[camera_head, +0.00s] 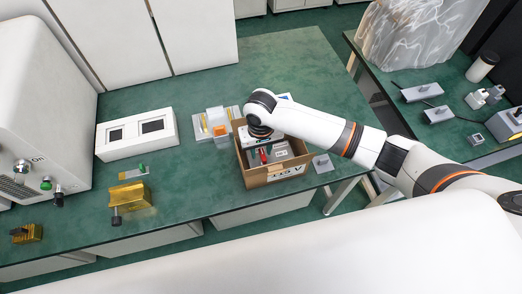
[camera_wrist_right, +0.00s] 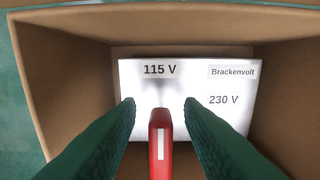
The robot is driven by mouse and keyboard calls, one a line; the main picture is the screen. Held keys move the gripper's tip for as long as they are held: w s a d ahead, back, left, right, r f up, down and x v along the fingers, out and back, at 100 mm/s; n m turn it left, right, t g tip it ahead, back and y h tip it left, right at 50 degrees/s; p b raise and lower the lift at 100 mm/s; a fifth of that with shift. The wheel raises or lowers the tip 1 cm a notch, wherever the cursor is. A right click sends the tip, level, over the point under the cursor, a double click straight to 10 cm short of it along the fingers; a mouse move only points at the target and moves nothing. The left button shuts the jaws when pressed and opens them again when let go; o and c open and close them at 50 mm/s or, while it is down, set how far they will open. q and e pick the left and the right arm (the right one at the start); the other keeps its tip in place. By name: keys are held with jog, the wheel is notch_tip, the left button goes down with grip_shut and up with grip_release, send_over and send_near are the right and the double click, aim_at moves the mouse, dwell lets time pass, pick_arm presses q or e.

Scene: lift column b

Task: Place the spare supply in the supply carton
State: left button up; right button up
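The open brown carton (camera_head: 279,174) stands near the table's right front edge, with printed lettering on its front. A white box marked "115 V", "230 V" and "Brackenvolt" (camera_wrist_right: 235,83), which looks like the supply, lies inside the carton walls in the right wrist view. My right gripper (camera_wrist_right: 160,102) is over this box, inside the carton opening. Its two green fingers are apart. A red part with a white stripe (camera_wrist_right: 160,145) lies between them, with a gap at each side. In the head view my right arm covers part of the carton. My left gripper is not in view.
Small containers with an orange piece (camera_head: 219,130) stand just left of the carton. Further left are a white box with two dark windows (camera_head: 137,135) and a yellow block (camera_head: 131,203). A small grey device (camera_head: 322,163) is right of the carton. The table behind is clear.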

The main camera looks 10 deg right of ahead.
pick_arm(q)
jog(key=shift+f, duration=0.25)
pick_arm(e)
notch_tip(320, 180, up, 11)
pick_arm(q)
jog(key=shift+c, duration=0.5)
pick_arm(e)
jog(key=shift+f, duration=0.15)
dwell(0.5)
